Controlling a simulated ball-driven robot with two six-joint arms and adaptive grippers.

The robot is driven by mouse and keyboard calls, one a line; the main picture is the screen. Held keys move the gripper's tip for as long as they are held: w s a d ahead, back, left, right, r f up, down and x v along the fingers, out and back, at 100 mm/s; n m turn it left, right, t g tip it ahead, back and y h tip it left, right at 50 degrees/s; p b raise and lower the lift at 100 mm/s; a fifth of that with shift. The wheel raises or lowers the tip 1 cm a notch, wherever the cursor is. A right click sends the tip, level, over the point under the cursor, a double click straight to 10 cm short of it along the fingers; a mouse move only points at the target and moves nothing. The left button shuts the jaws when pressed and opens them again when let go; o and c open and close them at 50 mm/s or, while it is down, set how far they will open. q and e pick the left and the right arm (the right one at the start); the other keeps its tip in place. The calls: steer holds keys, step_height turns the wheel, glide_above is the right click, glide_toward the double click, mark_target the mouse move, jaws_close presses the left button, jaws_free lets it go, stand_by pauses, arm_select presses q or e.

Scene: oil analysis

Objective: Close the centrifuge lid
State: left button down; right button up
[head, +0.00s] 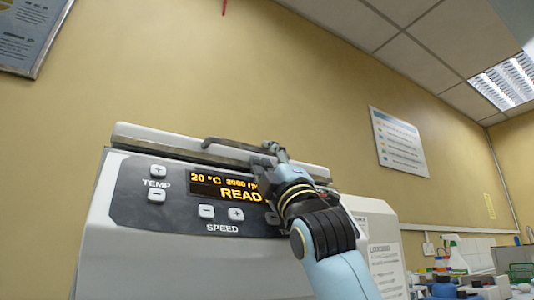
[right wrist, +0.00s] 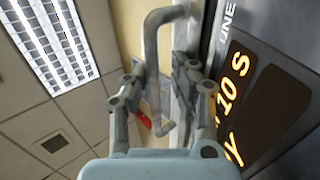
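The centrifuge (head: 190,262) is a pale grey machine with a dark control panel and a lit orange display. Its lid (head: 160,137) lies low along the top of the body; I cannot tell whether it is fully seated. A grey bar handle (head: 225,146) runs along the lid's front. My right gripper (head: 268,152) is at the right end of this handle. In the right wrist view, the handle (right wrist: 151,55) passes between the fingers of the right gripper (right wrist: 160,65), which stand apart with a gap beside the bar. My left gripper is not in view.
A white box-like unit (head: 385,240) with printed text stands right of the centrifuge. Spray bottles and blue-capped containers (head: 445,287) crowd the bench at the lower right. The wall behind carries a poster (head: 397,143). The space above the lid is clear.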

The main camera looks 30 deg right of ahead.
steer(key=v, duration=1.2)
stand_by(0.6)
